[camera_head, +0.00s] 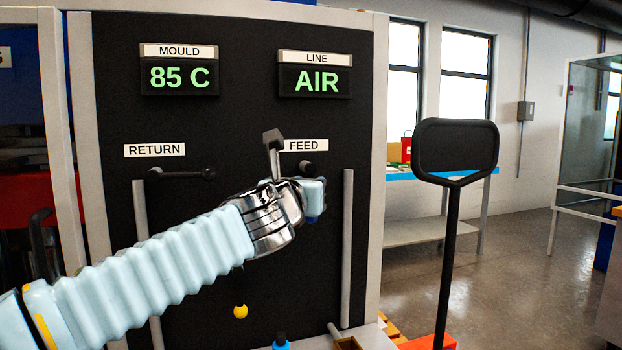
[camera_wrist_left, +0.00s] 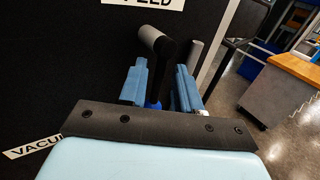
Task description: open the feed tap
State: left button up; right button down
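The feed tap (camera_head: 307,168) is a dark fitting under the FEED label (camera_head: 306,146) on the black panel. My left gripper (camera_head: 314,196) is in front of it and hides most of its lever. In the left wrist view the dark bent tap lever (camera_wrist_left: 163,58) runs down between the two blue fingers of my left gripper (camera_wrist_left: 160,85). The fingers stand apart with the lever between them. I cannot tell whether they press on it. A blue part shows low between the fingers. My right gripper is not in view.
The displays read 85 C (camera_head: 180,78) and AIR (camera_head: 315,81). A grey vertical bar (camera_head: 347,245) stands close right of my gripper. A black sign-like board (camera_head: 455,148) stands on a post farther right.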

pick_arm(q)
jog(key=shift+x, duration=1.3)
grip_shut()
